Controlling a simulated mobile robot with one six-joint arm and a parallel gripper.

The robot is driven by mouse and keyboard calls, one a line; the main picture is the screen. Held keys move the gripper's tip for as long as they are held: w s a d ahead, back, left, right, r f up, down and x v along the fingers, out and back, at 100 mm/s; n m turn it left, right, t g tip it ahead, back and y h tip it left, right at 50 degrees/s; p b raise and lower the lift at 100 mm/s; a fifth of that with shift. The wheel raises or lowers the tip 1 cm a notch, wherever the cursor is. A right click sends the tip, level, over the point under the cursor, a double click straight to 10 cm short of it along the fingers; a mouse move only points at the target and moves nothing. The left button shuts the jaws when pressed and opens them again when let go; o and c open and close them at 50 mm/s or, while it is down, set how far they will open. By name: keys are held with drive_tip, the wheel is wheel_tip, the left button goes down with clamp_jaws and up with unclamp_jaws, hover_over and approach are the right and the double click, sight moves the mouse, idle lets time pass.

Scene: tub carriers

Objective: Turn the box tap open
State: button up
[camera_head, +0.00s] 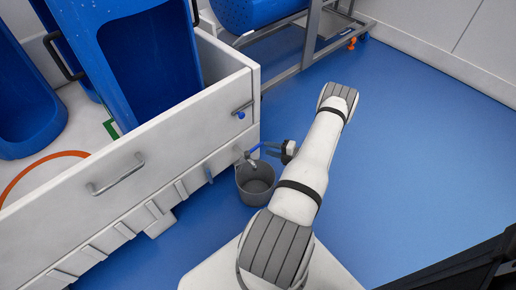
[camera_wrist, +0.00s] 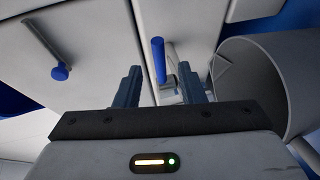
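The box tap (camera_head: 249,159) sticks out of the end of the white box (camera_head: 190,120), low down, above a grey bucket (camera_head: 243,190). In the wrist view, its blue lever handle (camera_wrist: 158,60) stands near upright in the picture. My gripper (camera_head: 270,149) reaches the tap from the right. In the wrist view my gripper (camera_wrist: 161,76) is open. The blue handle shows between its two dark fingers, with a gap on each side. I cannot tell how deep it sits between them. Part of the tap body is hidden behind the fingers in the wrist view.
The bucket (camera_wrist: 285,65) is close to my right finger in the wrist view. A metal rod with a blue knob (camera_wrist: 60,72) is on the box at left. Blue tubs (camera_head: 125,70) stand in the box. A metal frame (camera_head: 308,45) stands behind. Blue floor at right is clear.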

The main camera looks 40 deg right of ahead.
sight(258, 145)
drive_tip(key=b+x, duration=0.1)
drive_tip(key=x, duration=0.5)
drive_tip(key=shift+a, duration=0.1)
drive_tip(key=shift+c, duration=0.3)
clamp_jaws()
